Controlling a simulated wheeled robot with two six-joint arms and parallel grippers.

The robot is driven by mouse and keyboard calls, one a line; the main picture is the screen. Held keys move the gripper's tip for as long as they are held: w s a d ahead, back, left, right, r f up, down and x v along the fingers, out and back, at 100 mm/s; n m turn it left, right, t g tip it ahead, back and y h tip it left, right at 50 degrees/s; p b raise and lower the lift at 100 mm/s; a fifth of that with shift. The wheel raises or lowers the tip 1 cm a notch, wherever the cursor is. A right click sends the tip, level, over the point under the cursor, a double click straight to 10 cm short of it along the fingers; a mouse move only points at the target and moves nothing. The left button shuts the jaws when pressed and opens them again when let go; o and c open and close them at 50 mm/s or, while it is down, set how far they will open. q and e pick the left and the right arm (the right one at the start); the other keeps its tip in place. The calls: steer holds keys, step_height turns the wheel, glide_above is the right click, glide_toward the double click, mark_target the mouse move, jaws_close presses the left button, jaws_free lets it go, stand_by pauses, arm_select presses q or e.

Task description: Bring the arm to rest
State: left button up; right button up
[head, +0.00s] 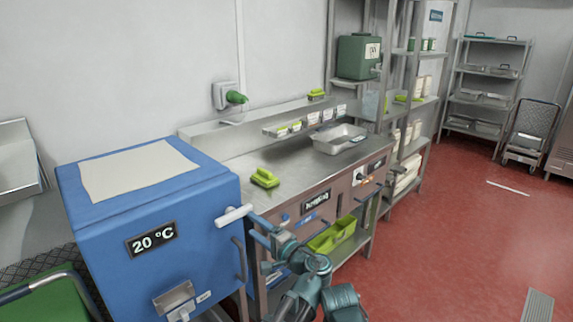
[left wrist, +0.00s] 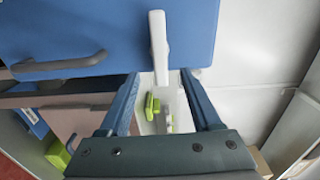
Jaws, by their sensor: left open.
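My left gripper (head: 256,226) shows in the head view close to the white handle (head: 234,216) on the front of the blue cabinet (head: 205,200). In the left wrist view the gripper (left wrist: 160,76) is open, its two fingers well apart. The white handle (left wrist: 158,45) stands beyond the fingertips, its lower end in line with the gap between them. Neither finger appears to touch it. My right gripper is not in view.
The cabinet carries a "20 °C" label (head: 152,239) and a dark side handle (head: 239,260). A steel counter (head: 300,165) behind holds a green brush-like item (head: 264,178) and a metal tray (head: 340,138). A green bin (head: 332,235) sits below. Red floor (head: 450,230) is open at right.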

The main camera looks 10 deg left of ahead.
mark_target(240, 214)
arm_select(q)
steer(key=x, duration=0.6)
steer(key=shift+w+a, duration=0.15)
steer(key=shift+w, duration=0.15)
steer(key=n, duration=0.4)
steer(key=shift+s+a+r, duration=0.1)
steer(key=shift+r, duration=0.15)
steer(key=shift+n, duration=0.3)
